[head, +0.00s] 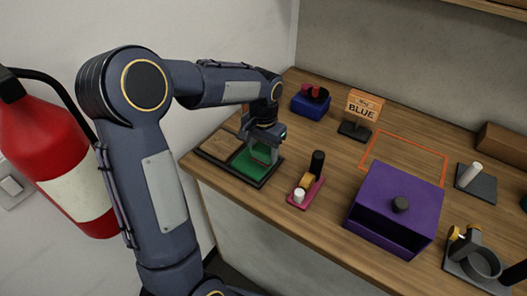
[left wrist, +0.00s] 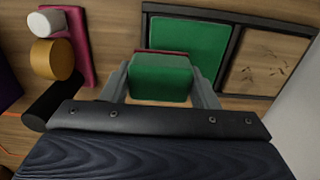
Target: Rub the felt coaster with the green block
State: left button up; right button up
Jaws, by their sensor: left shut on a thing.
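My left gripper (head: 262,150) is shut on the green block (left wrist: 160,78), which sits between its two fingers in the left wrist view. A thin dark red edge shows along the block's far side. The block is over the green square panel (left wrist: 190,42), which looks like the felt coaster; it also shows in the head view (head: 246,167). The panel lies in a dark frame at the left end of the bench. I cannot tell whether the block touches the panel. My right gripper is not in view.
Beside the green panel, the frame holds a wooden panel (left wrist: 268,62) with dark marks. A pink base (head: 306,192) with several cylinders stands close to its right. A purple box (head: 398,205), an orange sign (head: 364,105) and a blue box (head: 311,106) stand farther off.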

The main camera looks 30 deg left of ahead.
pick_arm(q)
notch_tip(320, 180, up, 2)
jog(key=shift+d+r+p, duration=0.1)
jog(key=shift+d+p, duration=0.05)
jog(key=shift+p, duration=0.4)
jog(key=shift+r+p, duration=0.85)
jog(key=shift+r, duration=0.25)
